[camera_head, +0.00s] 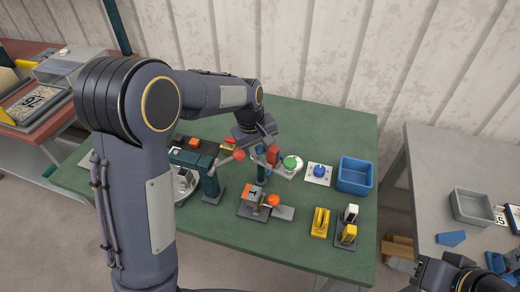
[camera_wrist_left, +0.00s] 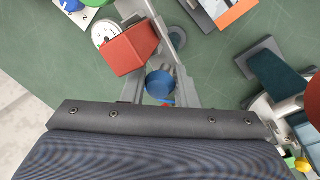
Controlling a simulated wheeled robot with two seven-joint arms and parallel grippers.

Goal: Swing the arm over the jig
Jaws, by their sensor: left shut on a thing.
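My left gripper (camera_head: 262,148) reaches down from above over the green table. In the left wrist view its grey fingers (camera_wrist_left: 152,30) are shut on a red block (camera_wrist_left: 132,48), which also shows in the head view (camera_head: 273,154). A blue round cap (camera_wrist_left: 160,83) lies between the finger bases; in the head view a dark blue post (camera_head: 261,172) stands below the gripper. The arm itself is mostly hidden by my gripper. A grey jig-like fixture (camera_head: 253,212) with an orange marked block stands in front of the post. My right gripper (camera_head: 447,273) is partly visible at the lower right; its fingertips are unclear.
A teal press (camera_head: 210,178) with red ball knobs stands left of the post. A green button (camera_head: 290,163), blue button (camera_head: 319,170) and blue bin (camera_head: 355,174) are to the right. Yellow pieces (camera_head: 320,222) lie near the front. A grey table (camera_head: 440,160) stands at right.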

